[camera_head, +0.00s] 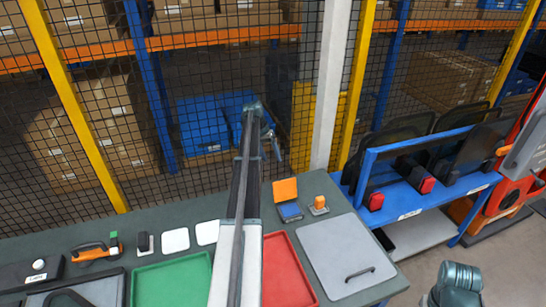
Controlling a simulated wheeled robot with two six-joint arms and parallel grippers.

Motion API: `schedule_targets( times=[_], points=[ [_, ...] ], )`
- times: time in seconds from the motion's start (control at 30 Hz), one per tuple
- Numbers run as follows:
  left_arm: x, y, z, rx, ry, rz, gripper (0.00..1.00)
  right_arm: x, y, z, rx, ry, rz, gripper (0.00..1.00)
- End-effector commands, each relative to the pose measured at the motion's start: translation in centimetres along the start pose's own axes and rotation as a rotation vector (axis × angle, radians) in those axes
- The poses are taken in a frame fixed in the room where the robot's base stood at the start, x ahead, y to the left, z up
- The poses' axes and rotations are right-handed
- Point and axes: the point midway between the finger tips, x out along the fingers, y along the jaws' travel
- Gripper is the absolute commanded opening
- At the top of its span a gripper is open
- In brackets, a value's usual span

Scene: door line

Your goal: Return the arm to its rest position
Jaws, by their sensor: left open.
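My left arm rises from the bottom middle of the head view, over the bench and between the green and red trays. Its gripper (274,138) is at the far end, high above the back of the bench in front of the mesh fence. It is small in the picture, looks open and holds nothing that I can see. A rounded teal joint at the bottom right looks like part of my right arm; the right gripper is out of the picture.
The grey-green bench (180,213) carries a green tray (170,283), a red tray (285,272), a grey panel (340,245) with a handle, an orange-handled tool (96,251) and small blocks. A mesh fence stands behind. A blue rack (425,190) stands at right.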

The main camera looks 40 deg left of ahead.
Motion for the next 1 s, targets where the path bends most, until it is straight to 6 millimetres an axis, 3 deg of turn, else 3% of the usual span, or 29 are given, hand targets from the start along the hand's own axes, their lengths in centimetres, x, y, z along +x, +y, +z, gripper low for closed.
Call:
schedule_targets(
  times=[0.57,0.67,0.77,1.0],
  points=[
    [-0.2,0.0,0.0,0.000,0.000,0.000,0.71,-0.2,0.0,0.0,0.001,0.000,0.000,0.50],
    [0.3,1.1,0.3,0.008,-0.006,-0.002,0.71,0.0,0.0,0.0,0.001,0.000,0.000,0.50],
    [1.6,4.2,1.1,0.032,-0.023,-0.011,0.71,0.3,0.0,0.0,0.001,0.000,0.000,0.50],
    [6.2,16.3,5.3,0.133,-0.088,-0.054,0.71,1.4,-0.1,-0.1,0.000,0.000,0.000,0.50]
  ],
)
